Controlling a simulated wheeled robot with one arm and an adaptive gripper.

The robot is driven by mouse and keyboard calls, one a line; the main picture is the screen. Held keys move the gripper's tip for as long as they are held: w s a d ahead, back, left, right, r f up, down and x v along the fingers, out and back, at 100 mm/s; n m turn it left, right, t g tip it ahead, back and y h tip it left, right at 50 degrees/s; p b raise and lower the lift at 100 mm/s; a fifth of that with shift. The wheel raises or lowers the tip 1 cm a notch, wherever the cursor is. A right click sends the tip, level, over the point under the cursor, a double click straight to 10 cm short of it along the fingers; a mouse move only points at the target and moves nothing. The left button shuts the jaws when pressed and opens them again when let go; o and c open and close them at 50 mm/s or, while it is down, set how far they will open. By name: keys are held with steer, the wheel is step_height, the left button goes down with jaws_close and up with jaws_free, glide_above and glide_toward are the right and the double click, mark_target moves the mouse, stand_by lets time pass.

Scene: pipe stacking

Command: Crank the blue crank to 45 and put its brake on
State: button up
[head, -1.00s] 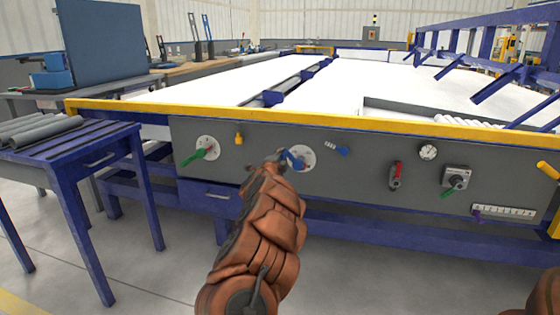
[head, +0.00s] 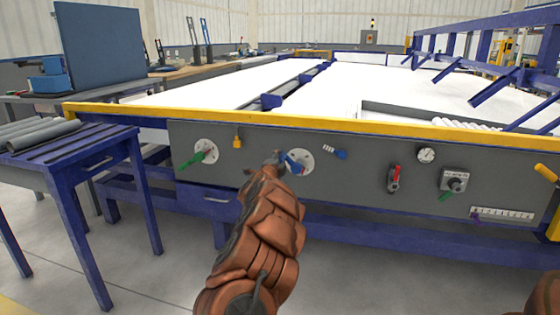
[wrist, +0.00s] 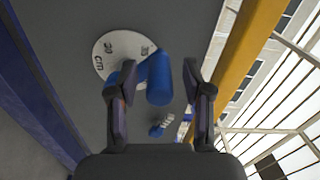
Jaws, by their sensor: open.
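The blue crank (head: 294,165) sits on a white round dial (head: 306,158) on the grey panel, right at the end of my arm. The dial (wrist: 112,48) carries printed numbers and "cm"; the crank's exact reading cannot be told. A small blue lever (head: 341,154), probably the brake, sits beside a small marked plate right of the dial. It also shows small in the wrist view (wrist: 156,130).
A green crank (head: 193,159) on another dial and a yellow piece (head: 237,142) are to the left. A red-handled valve (head: 394,178), a gauge (head: 426,155) and a switch box (head: 454,180) are to the right. A yellow rail (head: 330,140) runs above the panel.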

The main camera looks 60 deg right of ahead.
steer(key=shift+a, duration=0.15)
steer(key=v, duration=1.1)
steer(key=shift+a, duration=0.3)
steer(key=shift+c, duration=0.4)
